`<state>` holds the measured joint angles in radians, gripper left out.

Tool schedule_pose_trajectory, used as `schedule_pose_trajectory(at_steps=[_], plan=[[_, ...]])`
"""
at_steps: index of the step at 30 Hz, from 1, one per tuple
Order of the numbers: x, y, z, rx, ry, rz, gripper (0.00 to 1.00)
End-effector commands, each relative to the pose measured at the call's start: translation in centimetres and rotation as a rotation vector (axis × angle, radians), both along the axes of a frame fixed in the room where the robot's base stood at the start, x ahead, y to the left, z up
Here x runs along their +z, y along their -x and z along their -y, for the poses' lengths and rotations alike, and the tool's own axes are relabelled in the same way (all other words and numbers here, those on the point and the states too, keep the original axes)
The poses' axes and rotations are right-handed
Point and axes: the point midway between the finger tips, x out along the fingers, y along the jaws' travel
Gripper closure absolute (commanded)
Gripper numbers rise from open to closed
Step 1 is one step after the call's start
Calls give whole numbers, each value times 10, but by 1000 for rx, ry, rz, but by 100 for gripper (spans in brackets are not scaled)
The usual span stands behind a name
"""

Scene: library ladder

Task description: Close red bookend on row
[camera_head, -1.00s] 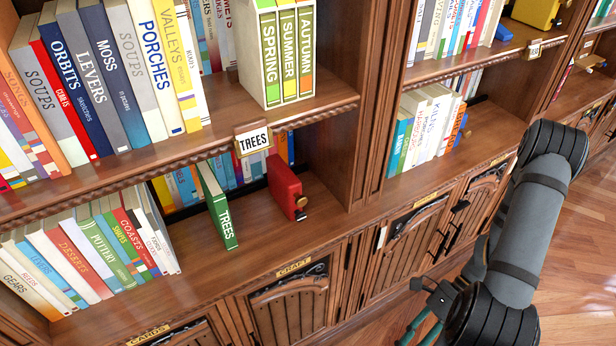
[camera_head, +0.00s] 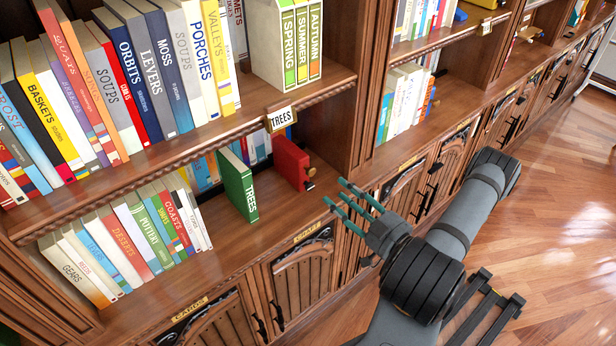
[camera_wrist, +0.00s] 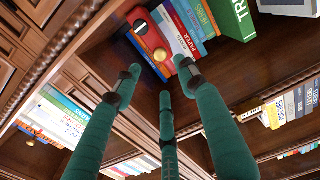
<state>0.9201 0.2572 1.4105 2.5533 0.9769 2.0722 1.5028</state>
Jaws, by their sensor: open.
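The red bookend (camera_head: 291,162) stands on the lower shelf under the TREES label, with a gold knob on its right side. It also shows in the wrist view (camera_wrist: 139,19), beyond my fingers. The green TREES book (camera_head: 238,186) stands left of it, with a gap between them. A row of books (camera_head: 130,235) stands further left on the same shelf, apart from the green book. My gripper (camera_head: 350,203) is open and empty in front of the shelf edge, to the right of and below the bookend. Its green fingers (camera_wrist: 165,95) are spread in the wrist view and touch nothing.
The upper shelf with the TREES label (camera_head: 281,119) overhangs the bookend. More books (camera_head: 212,170) stand behind the green book. An upright divider (camera_head: 364,95) closes the bay on the right. Bare shelf board lies in front of the bookend.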

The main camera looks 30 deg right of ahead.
Motion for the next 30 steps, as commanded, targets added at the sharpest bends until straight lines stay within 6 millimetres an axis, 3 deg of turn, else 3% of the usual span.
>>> schedule_pose_trajectory(at_steps=[3,8,21,30], plan=[[1,-2,1,-7,-99,-22,59],[2,-16,-4,0,-122,-28,59],[3,-88,-22,1,-117,-27,59],[1,-102,-24,-2,-119,-26,59]])
